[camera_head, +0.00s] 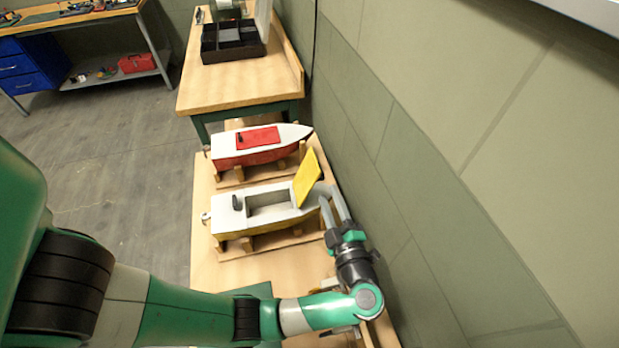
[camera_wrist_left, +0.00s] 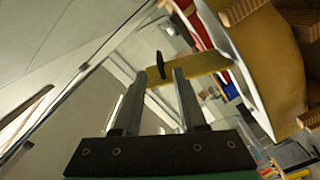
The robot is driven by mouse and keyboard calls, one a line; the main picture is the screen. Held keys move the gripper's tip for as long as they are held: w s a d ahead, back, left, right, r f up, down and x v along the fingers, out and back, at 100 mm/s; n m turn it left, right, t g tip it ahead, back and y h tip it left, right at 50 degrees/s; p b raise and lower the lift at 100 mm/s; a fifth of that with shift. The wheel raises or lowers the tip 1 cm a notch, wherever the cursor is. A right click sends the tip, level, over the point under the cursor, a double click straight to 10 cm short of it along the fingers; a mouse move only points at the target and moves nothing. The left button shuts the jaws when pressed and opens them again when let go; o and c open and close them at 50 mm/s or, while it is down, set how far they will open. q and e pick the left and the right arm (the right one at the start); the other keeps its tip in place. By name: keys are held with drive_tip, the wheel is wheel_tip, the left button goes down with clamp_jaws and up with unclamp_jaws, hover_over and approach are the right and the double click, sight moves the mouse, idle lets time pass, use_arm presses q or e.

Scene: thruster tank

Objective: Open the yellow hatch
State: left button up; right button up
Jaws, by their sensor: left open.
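The yellow hatch (camera_head: 306,178) stands raised and tilted at the right part of the white and yellow boat (camera_head: 228,222). The open compartment (camera_head: 270,205) shows to its left. My left gripper (camera_head: 331,190) is open, just right of the hatch, by the boat's pointed end. In the left wrist view the hatch (camera_wrist_left: 205,64) lies beyond the fingertips (camera_wrist_left: 159,72), with its dark handle (camera_wrist_left: 161,66) showing between them. I cannot tell whether the fingers touch it. My right gripper is not in view.
A white boat with a red hatch (camera_head: 258,138) rests on wooden supports behind. A black divided box (camera_head: 233,54) sits on the farther bench. The wall (camera_head: 400,190) runs close along the right side of the table (camera_head: 205,270).

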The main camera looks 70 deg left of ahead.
use_arm(q)
drive_tip(key=a, duration=0.3)
drive_tip(key=w+a+b, duration=0.1)
drive_tip(key=a, duration=0.7)
drive_tip(key=shift+w+a, duration=0.25)
clamp_jaws()
drive_tip(key=shift+r, duration=0.1)
idle(1.0)
